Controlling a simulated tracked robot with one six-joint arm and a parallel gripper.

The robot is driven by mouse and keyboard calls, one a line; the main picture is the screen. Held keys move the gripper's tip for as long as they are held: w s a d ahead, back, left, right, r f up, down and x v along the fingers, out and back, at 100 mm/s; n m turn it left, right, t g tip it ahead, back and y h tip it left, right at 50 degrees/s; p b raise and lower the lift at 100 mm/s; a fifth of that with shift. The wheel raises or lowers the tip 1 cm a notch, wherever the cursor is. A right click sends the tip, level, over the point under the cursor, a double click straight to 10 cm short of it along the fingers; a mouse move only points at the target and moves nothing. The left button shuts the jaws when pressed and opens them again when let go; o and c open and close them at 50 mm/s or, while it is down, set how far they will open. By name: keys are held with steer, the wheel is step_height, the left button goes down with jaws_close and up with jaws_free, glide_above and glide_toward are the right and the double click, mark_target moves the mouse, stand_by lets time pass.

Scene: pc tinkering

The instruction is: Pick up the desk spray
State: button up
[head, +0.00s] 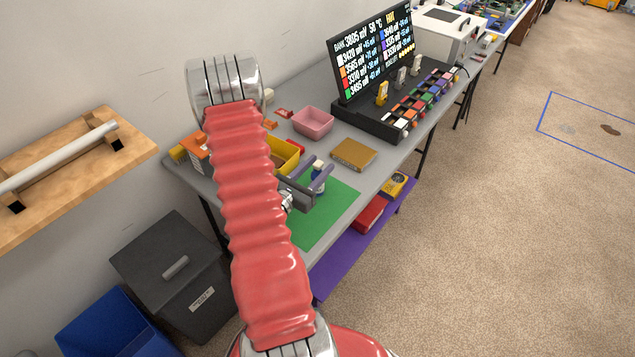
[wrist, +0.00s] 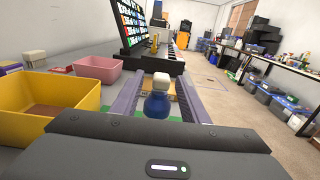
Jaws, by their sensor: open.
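The desk spray is a small blue bottle with a white top (wrist: 157,100), upright on a green mat (head: 328,212) on the grey desk. In the wrist view it is between the two purple-grey fingers of my gripper (wrist: 162,98), with a visible gap on each side. In the head view the bottle (head: 319,184) shows between the fingers of my gripper (head: 309,180), partly covered by them. My gripper is open and low over the mat. I cannot tell how far the bottle reaches in between the fingers.
A yellow bin (wrist: 45,100) stands close left of my gripper, with a pink bin (wrist: 96,72) beyond it. A tan block (head: 354,154) lies past the mat. A black console with a screen (head: 372,48) stands farther along the desk. The mat's near right part is clear.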

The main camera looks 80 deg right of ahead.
steer(key=shift+c, duration=0.5)
jaws_close()
